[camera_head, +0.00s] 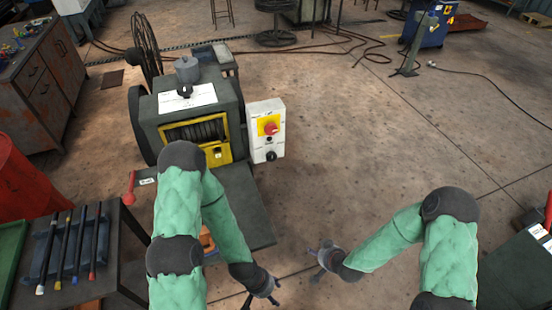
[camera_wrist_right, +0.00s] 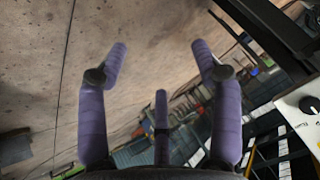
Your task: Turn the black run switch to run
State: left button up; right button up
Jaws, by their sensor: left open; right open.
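The black run switch (camera_head: 271,156) is a round knob low on the front of a white control box (camera_head: 256,141). A red button (camera_head: 270,127) on a yellow plate sits above it. In the right wrist view a black knob (camera_wrist_right: 309,104) shows on a white panel (camera_wrist_right: 298,118) at the right edge, cut off by the frame. My left gripper (camera_head: 263,292) is low in the head view, below the box, open and empty. My right gripper (camera_head: 318,260) is to the lower right of the box, apart from it; its purple fingers (camera_wrist_right: 160,72) are spread with nothing between them.
The capstan machine (camera_head: 190,112) stands left of the box, with a yellow-framed drum and a red-handled lever (camera_head: 130,185). A table with several rods (camera_head: 75,240) is at the lower left. A green cabinet (camera_head: 515,265) stands at the lower right. The floor right of the box is clear.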

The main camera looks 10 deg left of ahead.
jog(key=w+a+r+n+t+y, duration=0.1)
jog(key=w+a+r+n+t, duration=0.1)
jog(key=w+a+r, duration=0.3)
jog(key=n+t+y+b, duration=0.2)
jog(key=n+t+y, duration=0.3)
jog(key=t, duration=0.2)
send_near(272, 158)
jog(key=b+x, duration=0.2)
jog(key=x, duration=0.7)
jog(key=shift+w+a, duration=0.2)
jog(key=shift+w, duration=0.05)
